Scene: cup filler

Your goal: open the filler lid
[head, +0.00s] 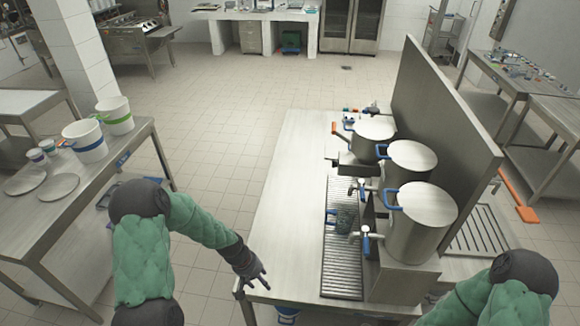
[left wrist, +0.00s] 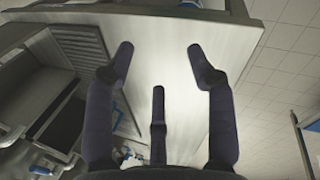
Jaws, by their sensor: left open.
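Three metal fillers stand in a row on the steel table in the head view: the near filler (head: 420,235), the middle filler (head: 400,178) and the far filler (head: 368,148). Each has a flat round lid that looks closed; the near lid (head: 427,203) has a blue handle (head: 391,198) at its left edge. My left gripper (head: 262,280) is open and empty over the table's near left corner, well left of the near filler. In the left wrist view its fingers (left wrist: 160,65) are spread above bare tabletop. My right gripper is out of view; only my right arm shows, bottom right.
A glass (head: 345,218) stands on the drain grate (head: 340,270), near the taps. A tall metal panel (head: 440,130) rises behind the fillers. The table's left part (head: 290,190) is clear. A side table (head: 30,225) at left holds buckets and round lids.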

